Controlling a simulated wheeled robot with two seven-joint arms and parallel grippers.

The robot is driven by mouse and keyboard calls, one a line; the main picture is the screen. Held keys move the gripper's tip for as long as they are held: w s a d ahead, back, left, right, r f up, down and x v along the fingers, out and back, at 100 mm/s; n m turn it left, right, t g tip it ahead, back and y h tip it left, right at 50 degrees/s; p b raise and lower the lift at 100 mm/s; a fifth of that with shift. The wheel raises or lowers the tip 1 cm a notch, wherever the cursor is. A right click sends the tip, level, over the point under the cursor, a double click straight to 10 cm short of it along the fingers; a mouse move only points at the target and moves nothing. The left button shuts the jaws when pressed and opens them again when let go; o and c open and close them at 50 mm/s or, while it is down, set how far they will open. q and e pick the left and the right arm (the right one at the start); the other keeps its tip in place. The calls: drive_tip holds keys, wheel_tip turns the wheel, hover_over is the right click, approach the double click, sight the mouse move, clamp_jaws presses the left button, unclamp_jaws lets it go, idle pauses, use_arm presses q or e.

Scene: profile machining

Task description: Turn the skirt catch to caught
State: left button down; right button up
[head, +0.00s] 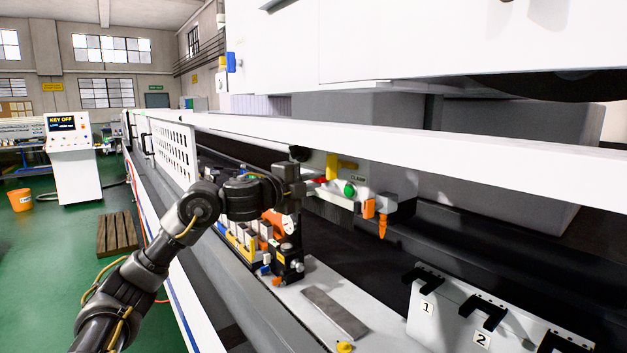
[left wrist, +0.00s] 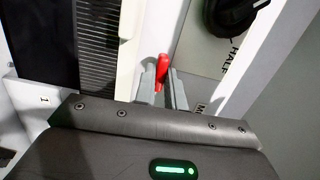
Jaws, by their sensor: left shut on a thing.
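A red lever (left wrist: 162,66), which looks like the skirt catch, stands up between the grey fingers of my left gripper (left wrist: 161,86) in the left wrist view. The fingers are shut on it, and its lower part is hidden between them. In the head view my left gripper (head: 308,182) reaches to the machine just under the long white beam, and a bit of the red lever (head: 321,180) shows at its tip. The lettering by the lever is mostly hidden, so I cannot read the catch's position. My right gripper is in neither view.
A black knob (left wrist: 232,14) marked HALF sits close to the right of the fingers. The white beam (head: 400,150) runs just above my wrist. A green button (head: 350,190), orange nozzle (head: 383,228), grey plate (head: 335,312) and numbered rack (head: 450,318) lie to the right.

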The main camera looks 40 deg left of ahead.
use_arm(q)
drive_tip(key=n+p, duration=0.4)
drive_tip(key=shift+g, duration=0.3)
idle(0.5)
drive_tip(key=n+p, duration=0.4)
drive_tip(key=p, duration=0.1)
drive_tip(key=shift+g+h+p, duration=0.3)
drive_tip(key=shift+g+p, duration=0.1)
idle(0.3)
